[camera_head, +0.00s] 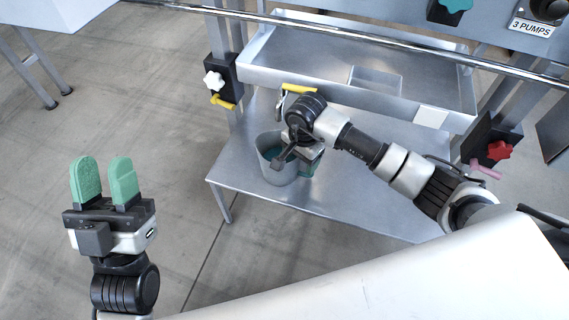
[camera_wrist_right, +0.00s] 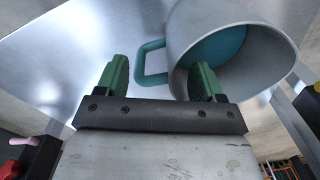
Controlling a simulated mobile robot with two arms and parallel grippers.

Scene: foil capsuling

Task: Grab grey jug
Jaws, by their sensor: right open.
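The grey jug (camera_head: 281,175) stands on the lower metal shelf, with teal inside it. In the right wrist view the jug (camera_wrist_right: 262,22) shows its wide mouth and a teal handle (camera_wrist_right: 143,64). My right gripper (camera_head: 308,155) is at the jug and partly hides it in the head view. In the right wrist view the right gripper (camera_wrist_right: 161,72) is open, with the handle in view between its green fingers; contact cannot be told. My left gripper (camera_head: 105,182) is open and empty, with green fingers pointing up, far left of the jug.
The lower shelf (camera_head: 345,205) is bare to the right of the jug. A metal trough (camera_head: 330,65) is above it at the back. Knobs, white (camera_head: 214,81) and red (camera_head: 499,150), are on the frame posts. Open floor lies to the left.

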